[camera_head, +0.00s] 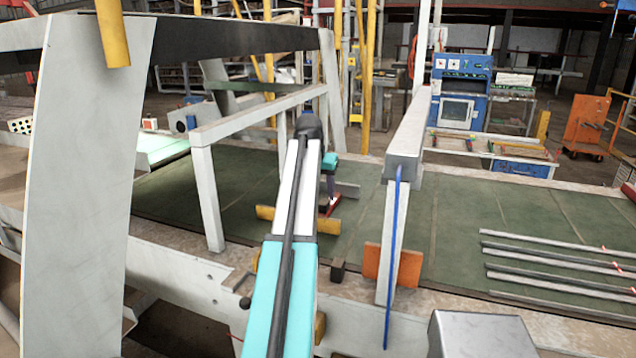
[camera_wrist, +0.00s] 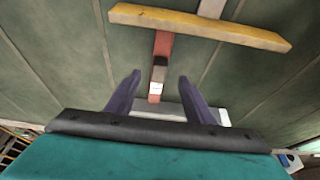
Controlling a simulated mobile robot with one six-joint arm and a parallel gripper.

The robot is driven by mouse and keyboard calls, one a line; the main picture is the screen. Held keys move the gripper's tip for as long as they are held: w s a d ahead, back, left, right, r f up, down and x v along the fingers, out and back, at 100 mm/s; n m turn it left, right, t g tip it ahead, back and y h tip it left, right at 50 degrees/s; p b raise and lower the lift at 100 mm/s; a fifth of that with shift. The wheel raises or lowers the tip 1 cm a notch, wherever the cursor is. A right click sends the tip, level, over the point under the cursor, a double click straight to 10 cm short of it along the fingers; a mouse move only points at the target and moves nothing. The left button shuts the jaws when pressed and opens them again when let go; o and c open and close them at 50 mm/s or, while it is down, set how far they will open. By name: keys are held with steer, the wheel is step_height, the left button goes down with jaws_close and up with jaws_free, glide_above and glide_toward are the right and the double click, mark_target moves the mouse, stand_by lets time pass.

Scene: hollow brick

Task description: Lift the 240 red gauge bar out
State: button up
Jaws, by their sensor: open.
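My gripper (camera_wrist: 160,76) is open, with its two dark purple fingers apart above the green surface. In the wrist view a red bar (camera_wrist: 163,46) with a dark band and a small white mark lies in line with the gap between the fingers. Its far end meets a yellow bar (camera_wrist: 200,27) lying crosswise. Near the finger bases a pale grey bar (camera_wrist: 222,116) also lies crosswise, partly hidden by the gripper. In the head view the red bar (camera_head: 333,206) shows small beside the yellow bar (camera_head: 298,222), below my gripper (camera_head: 329,193). No lettering is readable.
The green bed (camera_head: 450,215) is framed by white posts (camera_head: 206,198) and a white upright (camera_head: 393,240) with an orange block (camera_head: 409,268). Several grey bars (camera_head: 550,240) lie at right. The bed between the upright and those bars is clear.

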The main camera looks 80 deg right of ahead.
mark_target(323, 203)
steer(key=shift+p+x, duration=1.05)
steer(key=shift+x, duration=3.15)
steer(key=shift+a, duration=0.1)
jaws_close()
steer(key=shift+r, duration=0.15)
steer(key=shift+r+p, duration=2.3)
steer(key=shift+r, duration=2)
